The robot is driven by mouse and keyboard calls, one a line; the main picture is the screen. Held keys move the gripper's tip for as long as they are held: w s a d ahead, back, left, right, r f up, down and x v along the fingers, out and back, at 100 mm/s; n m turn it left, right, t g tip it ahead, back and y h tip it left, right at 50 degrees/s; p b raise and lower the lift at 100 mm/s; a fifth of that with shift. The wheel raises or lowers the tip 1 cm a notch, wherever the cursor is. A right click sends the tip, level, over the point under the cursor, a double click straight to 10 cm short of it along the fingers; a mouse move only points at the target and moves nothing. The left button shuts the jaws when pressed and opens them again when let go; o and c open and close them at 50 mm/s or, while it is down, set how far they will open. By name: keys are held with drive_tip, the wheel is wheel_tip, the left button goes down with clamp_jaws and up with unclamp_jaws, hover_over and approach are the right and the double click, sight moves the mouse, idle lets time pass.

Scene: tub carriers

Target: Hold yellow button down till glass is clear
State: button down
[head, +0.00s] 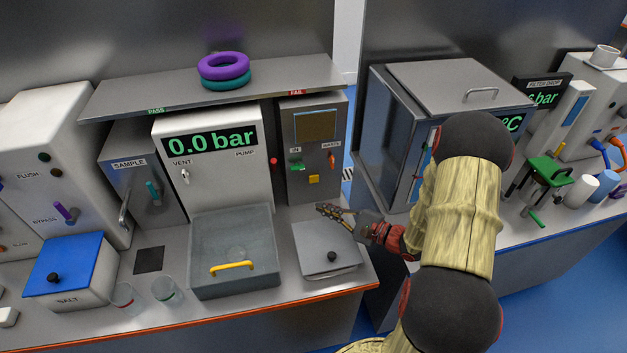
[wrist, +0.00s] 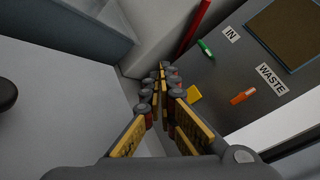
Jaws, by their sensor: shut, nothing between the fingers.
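The yellow button (head: 314,179) is a small square low on the front of a grey cabinet (head: 298,200), below its IN and WASTE handles. It also shows in the wrist view (wrist: 194,94), just right of my fingertips. The glass (head: 315,125) is a brownish, murky pane high on that cabinet; the wrist view shows part of it (wrist: 290,32). My gripper (head: 324,209) is shut and empty, in front of the cabinet and lower than the button in the head view. In the wrist view its fingertips (wrist: 161,72) appear apart from the button, though depth is hard to judge.
Beside the button are a green IN handle (head: 297,165) and an orange WASTE handle (head: 331,160).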

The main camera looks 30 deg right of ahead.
sight(314, 179)
drive_tip(key=w+d, duration=0.2)
drive_tip(key=w, duration=0.6)
drive_tip(key=shift+w+d+b, duration=0.2)
drive_tip(key=shift+w+b, duration=0.05)
drive_tip(key=shift+b, duration=0.2)
drive_tip(key=shift+w, duration=0.15)
idle(1.3)
drive_tip(key=shift+w+d, duration=0.1)
drive_tip(key=shift+w, duration=0.15)
drive_tip(key=shift+w+d+b, duration=0.15)
drive_tip(key=shift+w+b, duration=0.2)
drive_tip(key=shift+w, duration=0.1)
idle(3.3)
drive_tip(key=shift+s, duration=0.15)
drive_tip(key=shift+s+a, duration=0.25)
drive_tip(key=shift+s, duration=0.45)
